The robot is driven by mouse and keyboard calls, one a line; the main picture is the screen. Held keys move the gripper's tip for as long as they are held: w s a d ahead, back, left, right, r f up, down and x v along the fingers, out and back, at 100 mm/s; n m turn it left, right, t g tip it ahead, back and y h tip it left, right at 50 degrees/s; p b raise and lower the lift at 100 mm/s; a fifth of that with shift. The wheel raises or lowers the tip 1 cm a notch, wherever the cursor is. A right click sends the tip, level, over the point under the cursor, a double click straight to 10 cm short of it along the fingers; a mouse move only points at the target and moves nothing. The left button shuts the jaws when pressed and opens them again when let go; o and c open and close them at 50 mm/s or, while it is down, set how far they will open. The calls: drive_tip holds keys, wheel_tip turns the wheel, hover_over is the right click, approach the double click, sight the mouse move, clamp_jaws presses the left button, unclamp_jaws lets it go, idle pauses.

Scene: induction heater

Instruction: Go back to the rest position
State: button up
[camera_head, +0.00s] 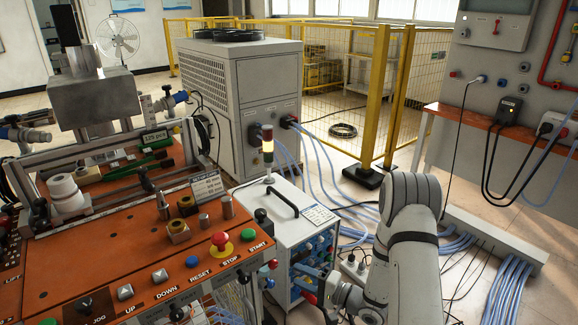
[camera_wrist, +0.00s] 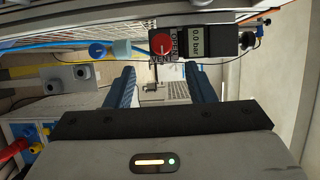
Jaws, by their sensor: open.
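My gripper (camera_wrist: 160,82) is open in the wrist view, with two blue fingers apart and nothing held between them. A red vent knob (camera_wrist: 162,45) and a small display reading 0.0 bar (camera_wrist: 196,45) lie ahead of the fingers. I cannot tell the gap to them. In the head view my white arm is at the lower right, bent down toward the front of the white heater cabinet (camera_head: 300,232). The arm's end is low beside the cabinet's knob panel, and its fingers are hard to make out there.
The orange control bench (camera_head: 130,255) with its buttons and red emergency stop (camera_head: 221,240) fills the left. A grey chiller (camera_head: 245,95) stands behind. Blue hoses (camera_head: 325,180) and a cable tray (camera_head: 495,240) cross the floor. Yellow fencing (camera_head: 385,100) stands at the back.

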drive_tip(key=w+d+r+n+h+p, duration=0.2)
drive_tip(key=w+r+h, duration=0.2)
drive_tip(key=r, duration=0.1)
drive_tip(key=s+d+r+n+h+p, duration=0.1)
drive_tip(key=s+d+r+h+p, duration=0.1)
drive_tip(key=d+r+h, duration=0.45)
drive_tip(key=s+d+r+n+h+p, duration=0.1)
drive_tip(key=d+r+h+p, duration=0.2)
drive_tip(key=r, duration=0.6)
drive_tip(key=s+a+r+n+g+p, duration=0.1)
drive_tip(key=s+r+g, duration=0.2)
drive_tip(key=s, duration=1)
drive_tip(key=s+a+r+n+g+h+p, duration=0.1)
drive_tip(key=s+r+g, duration=0.2)
drive_tip(key=s+r, duration=0.5)
drive_tip(key=s, duration=0.4)
drive_tip(key=shift+s+r+g, duration=0.25)
drive_tip(key=shift+s+g, duration=0.15)
drive_tip(key=shift+h, duration=0.25)
drive_tip(key=shift+c, duration=1.4)
drive_tip(key=shift+a+n, duration=0.1)
drive_tip(key=shift+n, duration=0.2)
